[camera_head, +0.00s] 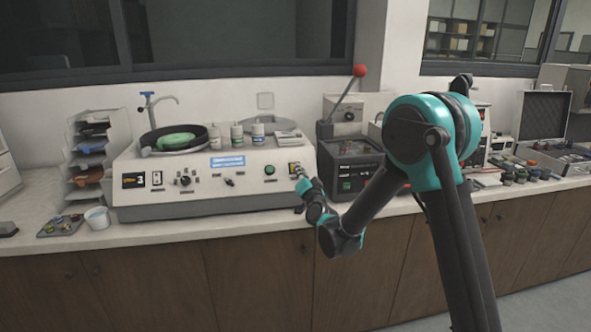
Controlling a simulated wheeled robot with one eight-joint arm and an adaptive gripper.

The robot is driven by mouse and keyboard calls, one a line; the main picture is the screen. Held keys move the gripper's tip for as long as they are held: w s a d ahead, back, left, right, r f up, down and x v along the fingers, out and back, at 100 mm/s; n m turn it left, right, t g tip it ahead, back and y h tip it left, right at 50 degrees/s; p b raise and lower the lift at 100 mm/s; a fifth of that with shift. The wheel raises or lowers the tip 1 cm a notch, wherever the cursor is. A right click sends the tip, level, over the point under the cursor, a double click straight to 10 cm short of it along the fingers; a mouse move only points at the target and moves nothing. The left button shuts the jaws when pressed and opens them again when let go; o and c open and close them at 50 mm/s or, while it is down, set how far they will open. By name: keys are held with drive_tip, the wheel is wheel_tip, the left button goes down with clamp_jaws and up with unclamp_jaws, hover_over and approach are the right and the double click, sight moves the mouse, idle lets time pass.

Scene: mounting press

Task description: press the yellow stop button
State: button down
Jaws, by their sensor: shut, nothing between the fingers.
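A small yellow plate (292,167), which looks like the stop button's mount, sits at the right end of the front panel of the white benchtop machine (215,195). My gripper (299,173) is shut and empty, its tips right in front of the yellow plate's lower right part. The gripper hides part of the plate, so the button itself is not clear. I cannot tell whether the tips touch it.
A green button (269,170) is left of the yellow plate. A dark press unit (347,165) with a red-knobbed lever (359,71) stands close on the right. A white cup (97,218) and a small tray (60,225) are at the far left.

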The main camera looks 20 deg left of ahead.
drive_tip(key=shift+s+r, duration=0.1)
drive_tip(key=shift+s, duration=0.05)
idle(0.8)
drive_tip(key=s+d+r, duration=0.2)
drive_tip(key=s+r, duration=0.1)
drive_tip(key=s, duration=0.1)
drive_tip(key=shift+d+r, duration=0.25)
drive_tip(key=shift+d, duration=0.1)
idle(0.7)
